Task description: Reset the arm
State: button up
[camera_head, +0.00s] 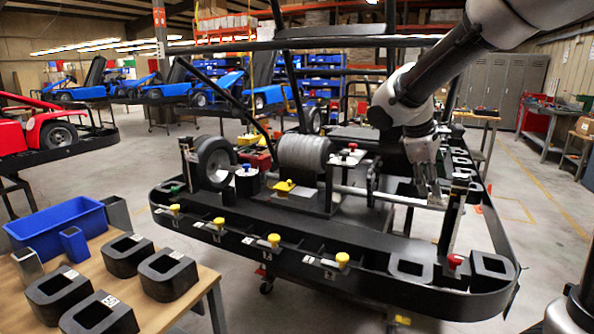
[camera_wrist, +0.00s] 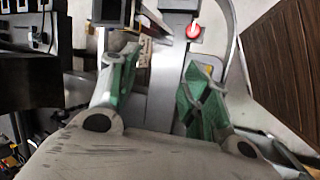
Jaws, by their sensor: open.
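My gripper (camera_head: 432,192) hangs from my arm over the right part of the black kart frame (camera_head: 340,262), fingers pointing down near a grey bar. A red knob (camera_wrist: 193,30) lies beyond the fingertips there, and a red knob (camera_head: 455,260) also stands at the frame's front right corner in the head view. Whether the fingers touch the kart cannot be told.
A wooden table (camera_head: 208,282) at the lower left holds black holders (camera_head: 128,256) and a blue bin (camera_head: 60,226). Yellow knobs (camera_head: 274,240) line the frame's front edge. A wheel (camera_head: 213,163) and a grey cylinder (camera_head: 304,153) sit on the kart. Open floor (camera_head: 545,220) lies to the right.

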jog(key=s+d+m+t+y, duration=0.1)
jog(key=s+m, duration=0.4)
jog(key=s, duration=0.6)
jog(key=s+d+m+t+y, duration=0.1)
jog(key=s+m+y, duration=0.3)
jog(key=s, duration=0.8)
jog(key=shift+s+d+r+m, duration=0.3)
jog(key=shift+d+m, duration=0.2)
jog(key=shift+m, duration=0.1)
